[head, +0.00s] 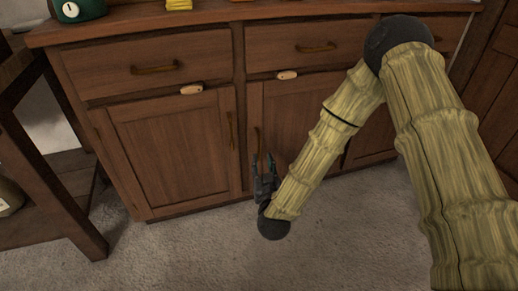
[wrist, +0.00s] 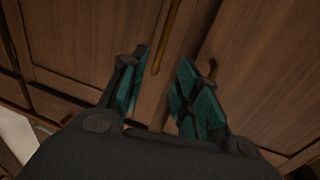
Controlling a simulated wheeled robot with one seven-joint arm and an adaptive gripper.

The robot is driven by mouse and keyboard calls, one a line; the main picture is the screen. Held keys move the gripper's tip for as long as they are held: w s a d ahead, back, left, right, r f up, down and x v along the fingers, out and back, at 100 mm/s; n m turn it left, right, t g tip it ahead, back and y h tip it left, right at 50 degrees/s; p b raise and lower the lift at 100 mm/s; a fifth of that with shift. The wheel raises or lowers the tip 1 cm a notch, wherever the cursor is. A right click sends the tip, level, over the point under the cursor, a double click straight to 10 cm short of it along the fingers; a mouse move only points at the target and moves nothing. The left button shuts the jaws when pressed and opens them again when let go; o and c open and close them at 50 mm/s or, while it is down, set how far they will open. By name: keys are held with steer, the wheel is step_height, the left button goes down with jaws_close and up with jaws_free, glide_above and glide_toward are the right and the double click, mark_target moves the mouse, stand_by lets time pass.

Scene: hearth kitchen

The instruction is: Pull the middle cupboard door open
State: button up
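The middle cupboard door (head: 285,110) is shut in the head view, partly hidden by my arm. Its upright brown handle (head: 257,138) is near its left edge. My gripper (head: 264,160) is low in front of this door, close to the handle's lower end. In the wrist view my gripper (wrist: 165,56) is open, with two teal finger pads apart. One handle (wrist: 167,38) shows between and beyond the fingertips. I cannot tell whether a finger touches a handle.
The left cupboard door (head: 170,150), with its handle (head: 230,130), is shut. Two drawers (head: 145,68) are shut above, with small pale pieces (head: 288,75) below them. A dark wooden stand (head: 55,185) is at the left. The carpet (head: 185,250) in front is clear.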

mark_target(259, 145)
steer(key=w+b, duration=0.1)
steer(key=w, duration=0.1)
steer(key=w+b, duration=0.1)
steer(key=w, duration=0.2)
steer(key=w+a+b, duration=0.1)
steer(key=w, duration=0.2)
steer(key=shift+w+f+b, duration=0.15)
steer(key=shift+w+b, duration=0.1)
steer(key=shift+b, duration=0.1)
steer(key=shift+w, duration=0.8)
steer(key=shift+a, duration=0.1)
jaws_close()
